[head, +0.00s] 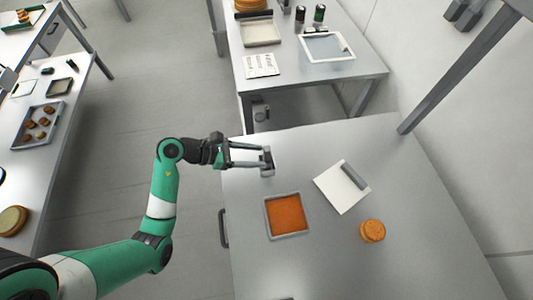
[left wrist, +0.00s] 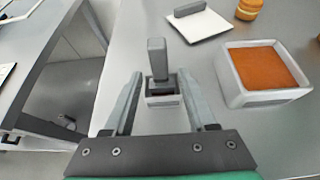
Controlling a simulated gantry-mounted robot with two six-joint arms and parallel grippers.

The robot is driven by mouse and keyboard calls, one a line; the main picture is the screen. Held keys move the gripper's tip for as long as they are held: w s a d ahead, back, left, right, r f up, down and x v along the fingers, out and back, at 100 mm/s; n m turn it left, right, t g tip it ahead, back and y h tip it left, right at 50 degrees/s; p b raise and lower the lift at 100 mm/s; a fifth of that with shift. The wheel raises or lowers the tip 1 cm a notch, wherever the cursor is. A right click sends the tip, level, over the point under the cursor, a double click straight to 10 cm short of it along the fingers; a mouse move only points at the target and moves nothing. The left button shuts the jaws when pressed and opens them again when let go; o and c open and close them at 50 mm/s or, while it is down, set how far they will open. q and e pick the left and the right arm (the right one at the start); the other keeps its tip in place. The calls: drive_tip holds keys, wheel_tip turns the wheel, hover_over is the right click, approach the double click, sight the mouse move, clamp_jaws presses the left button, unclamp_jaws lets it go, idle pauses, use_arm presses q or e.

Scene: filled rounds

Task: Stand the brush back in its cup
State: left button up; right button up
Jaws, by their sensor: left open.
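A small grey cup (left wrist: 164,97) with a dark inside stands near the far left edge of the table; it also shows in the head view (head: 268,172). A grey block-like handle, which looks like the brush (left wrist: 157,58), stands upright in the cup; it shows in the head view as well (head: 267,155). Its lower end is hidden inside the cup. My left gripper (head: 261,157) is open, with one finger on each side of the brush and cup in the left wrist view (left wrist: 161,80). I cannot tell whether the fingers touch them. My right gripper is not in view.
A square tray filled with orange (head: 287,237) stands close below the cup. To its right are a white card with a grey bar (head: 339,190) and orange-brown rounds (head: 372,231). The right part of the table (head: 430,230) is clear. Another table (head: 275,82) stands behind.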

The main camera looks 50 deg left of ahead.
use_arm(q)
drive_tip(key=p+v, duration=0.1)
drive_tip(key=v, duration=0.6)
drive_tip(key=shift+s+r, duration=0.15)
drive_tip(key=shift+s, duration=0.05)
drive_tip(key=shift+a, duration=0.1)
